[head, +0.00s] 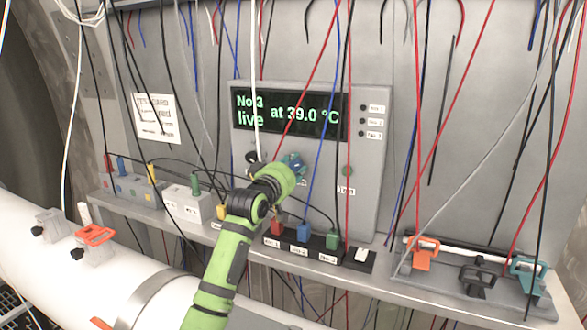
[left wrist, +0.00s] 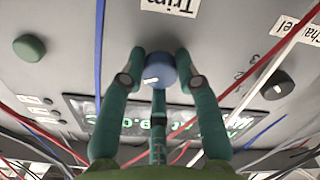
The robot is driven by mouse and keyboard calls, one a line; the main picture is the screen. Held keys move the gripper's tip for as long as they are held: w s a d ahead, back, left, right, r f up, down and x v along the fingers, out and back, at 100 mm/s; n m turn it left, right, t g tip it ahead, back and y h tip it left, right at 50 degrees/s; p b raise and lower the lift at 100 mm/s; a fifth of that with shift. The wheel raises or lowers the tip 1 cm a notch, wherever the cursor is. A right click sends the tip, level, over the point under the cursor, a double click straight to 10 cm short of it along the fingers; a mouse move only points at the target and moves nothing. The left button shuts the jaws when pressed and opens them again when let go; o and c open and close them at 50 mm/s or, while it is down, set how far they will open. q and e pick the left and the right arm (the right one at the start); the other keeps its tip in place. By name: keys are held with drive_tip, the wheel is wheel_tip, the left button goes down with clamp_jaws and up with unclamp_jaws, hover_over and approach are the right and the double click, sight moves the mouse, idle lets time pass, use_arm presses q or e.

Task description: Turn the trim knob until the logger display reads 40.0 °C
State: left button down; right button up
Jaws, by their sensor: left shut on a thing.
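The logger (head: 365,150) is a grey box on the shelf against the panel. Its display (head: 290,113) reads "No 3 live at 39.0 °C" in green. The blue trim knob (left wrist: 159,68) with a white mark sits beside the "Trim" label (left wrist: 170,6) in the left wrist view. My left gripper (left wrist: 160,72) is shut on the knob, with green fingers on both sides of it. In the head view the left gripper (head: 290,165) reaches the logger front and mostly hides the knob. My right gripper is not in view.
A black knob (left wrist: 278,85) and a green button (left wrist: 29,47) flank the trim knob. Many loose wires hang before the panel. Coloured plugs (head: 303,232) stand below the logger. Orange and teal clamps (head: 425,252) lie at the right. A white pipe (head: 70,265) runs in front.

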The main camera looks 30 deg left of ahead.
use_arm(q)
drive_tip(key=m, duration=0.5)
drive_tip(key=shift+r+m, duration=0.15)
drive_tip(key=shift+m, duration=0.25)
drive_tip(key=m+p, duration=0.1)
drive_tip(key=m, duration=0.3)
drive_tip(key=shift+m, duration=0.7)
drive_tip(key=c, duration=0.9)
unclamp_jaws()
drive_tip(key=shift+s, duration=0.1)
